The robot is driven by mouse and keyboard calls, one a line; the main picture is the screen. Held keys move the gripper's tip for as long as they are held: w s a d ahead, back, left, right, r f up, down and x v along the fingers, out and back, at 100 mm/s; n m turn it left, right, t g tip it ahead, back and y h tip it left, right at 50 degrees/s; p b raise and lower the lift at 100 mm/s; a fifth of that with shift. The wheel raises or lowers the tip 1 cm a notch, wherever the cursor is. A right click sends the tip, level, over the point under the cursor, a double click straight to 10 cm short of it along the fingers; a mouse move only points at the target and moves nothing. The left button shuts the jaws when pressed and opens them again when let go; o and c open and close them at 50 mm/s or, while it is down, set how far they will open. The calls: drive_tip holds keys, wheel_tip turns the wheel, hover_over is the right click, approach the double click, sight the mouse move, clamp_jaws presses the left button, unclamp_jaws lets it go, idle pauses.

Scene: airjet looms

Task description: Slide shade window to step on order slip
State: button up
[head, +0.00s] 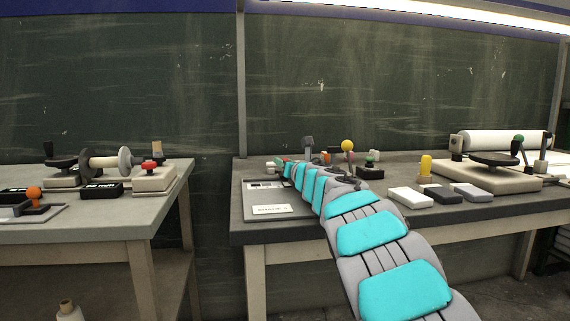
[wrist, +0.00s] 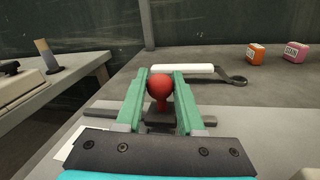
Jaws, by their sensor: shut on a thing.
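A grey panel (head: 243,196) lies flat at the left end of the right bench. A white slip (head: 270,209) with dark print, probably the order slip, lies on its front part; the print is too small to read surely. A strip with dark and white patches (head: 265,184) lies farther back on the panel. My gripper (wrist: 160,88) is shut on a red ball knob (wrist: 160,84), its green fingers on either side. The knob stands on a dark crossbar (wrist: 195,122), which seems to be part of the shade window. My arm hides part of the panel in the head view.
A white bar with a dark ring end (wrist: 205,70) lies just beyond the knob. An orange block (wrist: 257,54) and a pink block (wrist: 295,52) stand farther right. A yellow ball lever (head: 347,146) rises behind my arm. A gap separates the two benches.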

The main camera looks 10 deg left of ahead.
clamp_jaws()
drive_tip(key=shift+d, duration=0.1)
idle(0.8)
